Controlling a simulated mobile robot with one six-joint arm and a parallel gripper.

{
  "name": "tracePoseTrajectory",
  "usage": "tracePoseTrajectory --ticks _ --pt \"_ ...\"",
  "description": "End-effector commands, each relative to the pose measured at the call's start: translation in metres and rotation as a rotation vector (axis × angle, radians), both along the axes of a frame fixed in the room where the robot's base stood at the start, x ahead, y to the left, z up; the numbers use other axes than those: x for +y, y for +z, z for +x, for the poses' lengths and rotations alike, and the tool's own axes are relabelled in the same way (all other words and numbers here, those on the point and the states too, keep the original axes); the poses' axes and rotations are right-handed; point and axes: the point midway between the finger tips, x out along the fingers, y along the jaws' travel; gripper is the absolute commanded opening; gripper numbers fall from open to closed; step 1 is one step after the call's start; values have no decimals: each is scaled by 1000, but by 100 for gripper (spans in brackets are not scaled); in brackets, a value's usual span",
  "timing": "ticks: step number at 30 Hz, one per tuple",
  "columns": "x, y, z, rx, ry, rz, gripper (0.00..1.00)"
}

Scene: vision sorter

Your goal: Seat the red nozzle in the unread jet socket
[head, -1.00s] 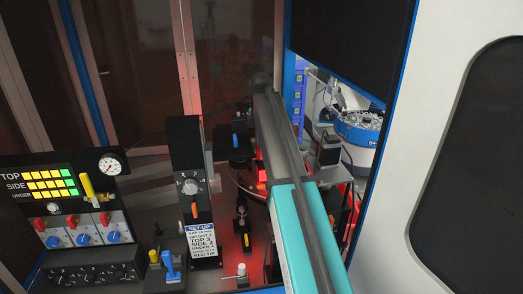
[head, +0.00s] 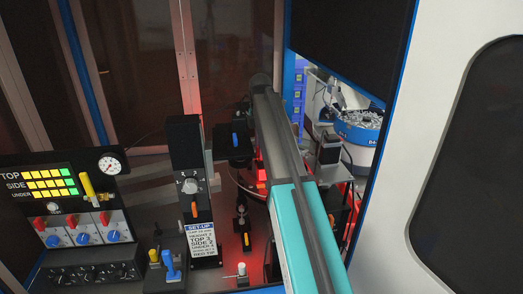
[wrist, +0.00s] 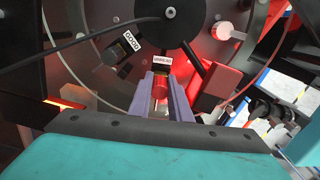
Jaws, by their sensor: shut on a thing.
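In the wrist view my gripper (wrist: 161,92) has its two grey-purple fingers shut on the red nozzle (wrist: 159,88), which sits between them with a pale thin stem toward the camera. Just beyond the nozzle is a dark block with a white label (wrist: 161,58) that appears to read UNREAD. The socket opening itself is hidden behind the nozzle and fingers, so I cannot tell whether the nozzle touches it. In the head view my arm hides the gripper and nozzle.
A GOOD-labelled block (wrist: 131,41) stands left of the fingers, and a red-lit block (wrist: 215,85) stands close on the right. A dark cable crosses above. In the head view a black post with a dial (head: 189,185) stands left of my arm, and a blue bowl feeder (head: 358,130) is behind right.

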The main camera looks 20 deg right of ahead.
Motion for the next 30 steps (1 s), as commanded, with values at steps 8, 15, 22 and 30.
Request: tracePoseTrajectory --ticks 8,15,22,30 --pt "0 -4 0 0 0 0 0" --pt "0 -7 0 0 0 0 0" --pt "0 -10 0 0 0 0 0" --pt "0 -11 0 0 0 0 39"
